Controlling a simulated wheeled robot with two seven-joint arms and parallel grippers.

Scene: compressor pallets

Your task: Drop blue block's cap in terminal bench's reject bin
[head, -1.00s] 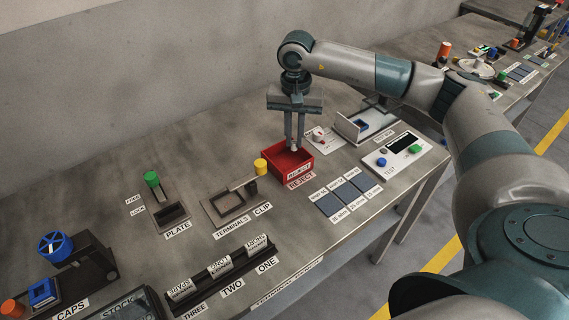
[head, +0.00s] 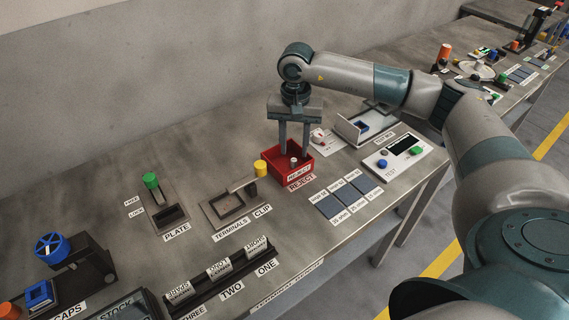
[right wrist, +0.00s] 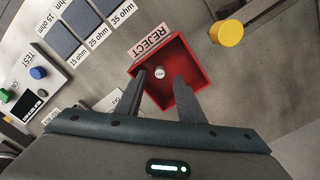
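The red reject bin (head: 283,175) stands on the bench and also shows in the right wrist view (right wrist: 203,63). My right gripper (head: 294,153) is open above it, fingers apart, tips at about the bin's opening. A small white cap (head: 293,161) is between and below the fingertips, apart from both fingers. In the right wrist view the cap (right wrist: 160,73) appears inside the bin's outline; I cannot tell whether it rests on the bottom. My left gripper is not in view.
A yellow knob (head: 260,167) and the terminals clip fixture (head: 228,207) stand left of the bin. A test panel (head: 404,151) with blue and green buttons and dark resistor pads (head: 346,195) lie to the right.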

